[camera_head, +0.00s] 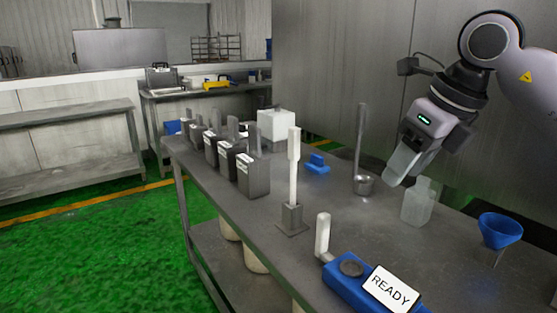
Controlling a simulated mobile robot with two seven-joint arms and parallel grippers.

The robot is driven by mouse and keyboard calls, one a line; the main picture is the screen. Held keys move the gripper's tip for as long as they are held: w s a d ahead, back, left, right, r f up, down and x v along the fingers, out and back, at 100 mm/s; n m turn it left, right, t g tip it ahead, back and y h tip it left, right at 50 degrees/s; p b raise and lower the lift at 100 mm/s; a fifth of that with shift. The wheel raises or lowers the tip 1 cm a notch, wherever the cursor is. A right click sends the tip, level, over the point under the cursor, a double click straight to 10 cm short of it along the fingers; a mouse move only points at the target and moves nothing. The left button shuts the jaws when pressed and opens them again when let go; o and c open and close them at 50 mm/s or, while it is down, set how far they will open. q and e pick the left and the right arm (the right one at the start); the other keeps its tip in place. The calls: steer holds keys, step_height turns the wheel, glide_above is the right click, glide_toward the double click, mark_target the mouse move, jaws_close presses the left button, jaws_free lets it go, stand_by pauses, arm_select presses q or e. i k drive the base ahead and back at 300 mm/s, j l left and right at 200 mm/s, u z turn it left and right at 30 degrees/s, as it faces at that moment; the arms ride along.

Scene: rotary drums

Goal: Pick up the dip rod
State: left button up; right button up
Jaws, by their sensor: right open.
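A white rod (293,165), which I take to be the dip rod, stands upright in a small grey metal holder (292,217) near the middle of the table. Its upper part is thicker than its lower part, and its lower end is hidden in the holder. My right gripper (400,172) is open and points down at the right, clear of the rod. It is near a translucent bottle (418,204). Any gap between the fingers is hard to see. My left gripper is out of view.
A grey ladle (361,138) stands between the rod and my right gripper. Several dark containers (254,178) line the table's left side. A blue device with a READY sign (391,289) is in front, a blue funnel (500,231) at right. Bare tabletop (330,208) lies between.

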mark_target(294, 133)
steer(key=i+j, duration=0.7)
steer(key=j, duration=0.15)
